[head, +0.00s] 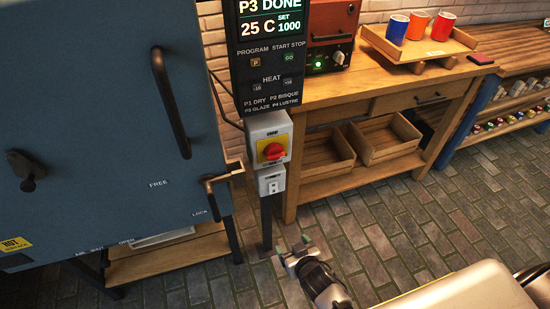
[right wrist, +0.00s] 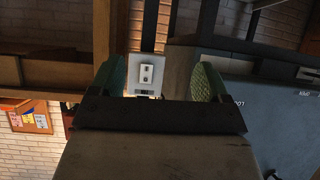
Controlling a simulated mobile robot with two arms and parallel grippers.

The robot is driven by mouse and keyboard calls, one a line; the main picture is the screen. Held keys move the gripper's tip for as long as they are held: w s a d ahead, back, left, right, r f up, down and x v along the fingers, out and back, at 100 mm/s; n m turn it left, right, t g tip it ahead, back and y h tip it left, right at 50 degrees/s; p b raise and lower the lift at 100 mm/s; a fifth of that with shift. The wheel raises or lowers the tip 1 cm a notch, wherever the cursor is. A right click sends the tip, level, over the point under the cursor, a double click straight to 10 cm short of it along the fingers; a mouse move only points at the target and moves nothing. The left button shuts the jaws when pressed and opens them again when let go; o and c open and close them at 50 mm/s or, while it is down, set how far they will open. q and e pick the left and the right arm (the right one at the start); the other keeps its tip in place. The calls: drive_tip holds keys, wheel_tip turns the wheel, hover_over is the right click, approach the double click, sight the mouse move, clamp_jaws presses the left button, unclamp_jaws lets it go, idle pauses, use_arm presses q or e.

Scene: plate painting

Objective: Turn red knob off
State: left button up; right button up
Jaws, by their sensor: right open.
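The red knob (head: 273,151) sits on a yellow plate on the front of a grey switch box (head: 257,129). The box is mounted on a post beside the blue kiln. The knob's grip looks roughly sideways; its marks are too small to read. My right gripper (head: 294,250) is low in front of the post, below the knob and clear of it. In the right wrist view, its green-padded fingers (right wrist: 160,82) are apart with nothing held. The small white socket box (right wrist: 147,74) shows beyond them. The knob is not visible there. My left gripper is out of view.
The blue kiln (head: 95,120) with handle and lock lever (head: 218,182) stands left of the post. A control panel (head: 266,55) is above the switch box. A wooden workbench (head: 395,82) with crates is behind right. The brick floor (head: 400,235) right of my gripper is open.

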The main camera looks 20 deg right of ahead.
sight(276, 156)
drive_tip(key=w+r+m+t, duration=0.1)
drive_tip(key=w+r+t, duration=0.2)
drive_tip(key=r, duration=0.8)
drive_tip(key=w+r+t, duration=0.3)
drive_tip(key=r, duration=0.7)
drive_tip(key=w, duration=1)
drive_tip(key=shift+w+r, duration=0.25)
drive_tip(key=shift+w, duration=0.15)
drive_tip(key=c, duration=0.9)
drive_tip(key=shift+o, duration=0.2)
